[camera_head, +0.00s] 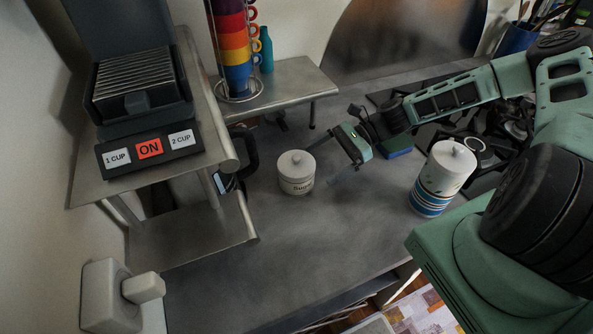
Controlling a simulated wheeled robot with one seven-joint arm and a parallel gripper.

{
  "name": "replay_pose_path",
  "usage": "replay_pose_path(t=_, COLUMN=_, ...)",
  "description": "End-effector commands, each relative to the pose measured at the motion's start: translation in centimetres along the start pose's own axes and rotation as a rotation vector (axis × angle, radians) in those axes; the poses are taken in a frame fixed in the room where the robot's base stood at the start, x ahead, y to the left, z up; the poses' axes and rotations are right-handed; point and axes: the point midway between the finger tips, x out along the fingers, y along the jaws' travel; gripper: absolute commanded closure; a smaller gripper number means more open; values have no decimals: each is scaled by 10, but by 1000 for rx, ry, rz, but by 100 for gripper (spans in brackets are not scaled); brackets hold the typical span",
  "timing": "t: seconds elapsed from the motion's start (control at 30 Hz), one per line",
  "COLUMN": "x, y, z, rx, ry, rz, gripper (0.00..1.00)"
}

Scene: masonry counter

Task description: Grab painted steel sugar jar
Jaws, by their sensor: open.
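The sugar jar (296,185) is a small white pot with a knobbed lid and dark lettering that seems to read "Sugar". It stands upright on the grey counter (330,230), left of my gripper. My gripper (326,161) reaches in from the right with its fingers towards the jar. It is open and empty, with a small gap between the fingertips and the jar as far as this view shows. The jar's front and lid are unobstructed.
A taller white canister with blue stripes (432,200) stands right, below my arm. A metal shelf with a coffee machine (150,150) is at left. A low metal stand (298,84) holds stacked colourful cups (236,45) and a teal bottle (266,52). The front counter is clear.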

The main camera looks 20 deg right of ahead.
Motion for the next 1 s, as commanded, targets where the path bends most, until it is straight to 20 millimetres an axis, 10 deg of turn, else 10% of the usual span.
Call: replay_pose_path(t=1.0, x=72, y=3, z=-2, rx=0, ry=2, rz=0, gripper=8)
